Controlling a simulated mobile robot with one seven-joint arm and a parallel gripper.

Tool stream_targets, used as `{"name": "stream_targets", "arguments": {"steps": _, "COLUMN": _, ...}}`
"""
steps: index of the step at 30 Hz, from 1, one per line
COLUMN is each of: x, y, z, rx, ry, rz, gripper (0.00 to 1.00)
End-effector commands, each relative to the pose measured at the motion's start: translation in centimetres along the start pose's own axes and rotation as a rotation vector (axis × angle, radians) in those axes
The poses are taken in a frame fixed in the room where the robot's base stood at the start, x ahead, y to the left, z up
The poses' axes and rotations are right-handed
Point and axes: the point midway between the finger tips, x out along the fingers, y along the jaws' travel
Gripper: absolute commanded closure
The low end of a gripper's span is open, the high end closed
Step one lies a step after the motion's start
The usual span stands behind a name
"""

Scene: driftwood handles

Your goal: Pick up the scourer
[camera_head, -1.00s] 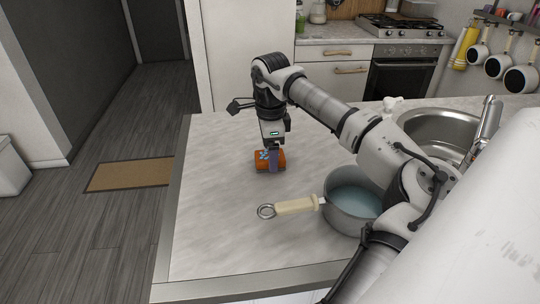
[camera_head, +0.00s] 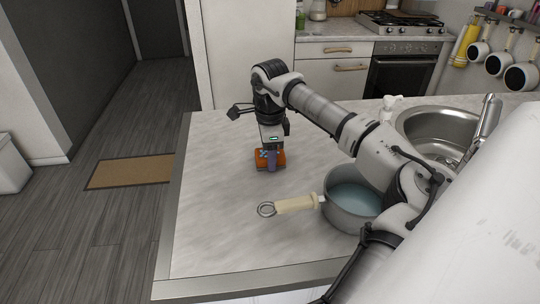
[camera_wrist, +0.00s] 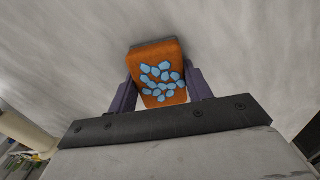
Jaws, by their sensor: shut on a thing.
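The scourer is an orange block with light blue patches on one face. In the head view the scourer (camera_head: 280,158) is at my gripper (camera_head: 271,160), over the counter left of the sink. In the wrist view the scourer (camera_wrist: 158,62) sits between the two purple fingers of my gripper (camera_wrist: 160,88), one finger against each side. My gripper is shut on it. The head view does not clearly show whether its lower edge touches the counter.
A pot (camera_head: 352,200) with a cream handle (camera_head: 296,204) stands on the counter (camera_head: 215,215), close to my gripper and to the right. The sink (camera_head: 437,128) and tap (camera_head: 487,122) are farther right. The counter's left part is clear.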

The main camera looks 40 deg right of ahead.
Motion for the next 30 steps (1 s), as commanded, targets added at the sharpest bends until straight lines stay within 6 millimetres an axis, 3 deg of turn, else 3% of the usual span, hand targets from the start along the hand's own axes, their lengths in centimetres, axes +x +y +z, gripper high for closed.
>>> {"name": "stream_targets", "arguments": {"steps": 8, "x": -2.0, "y": -0.1, "z": 0.0, "rx": 0.001, "ry": 0.002, "rz": -0.004, "gripper": 0.73}}
{"name": "stream_targets", "arguments": {"steps": 14, "x": -6.4, "y": -0.1, "z": 0.0, "rx": 0.002, "ry": 0.002, "rz": -0.006, "gripper": 0.73}}
{"name": "stream_targets", "arguments": {"steps": 21, "x": -13.1, "y": -0.2, "z": 0.0, "rx": 0.001, "ry": 0.002, "rz": -0.004, "gripper": 0.73}}
{"name": "stream_targets", "arguments": {"steps": 25, "x": -15.7, "y": -0.1, "z": 0.0, "rx": 0.001, "ry": 0.0, "rz": -0.003, "gripper": 0.73}}
{"name": "stream_targets", "arguments": {"steps": 30, "x": -17.5, "y": -0.2, "z": 0.0, "rx": 0.0, "ry": 0.001, "rz": -0.002, "gripper": 0.73}}
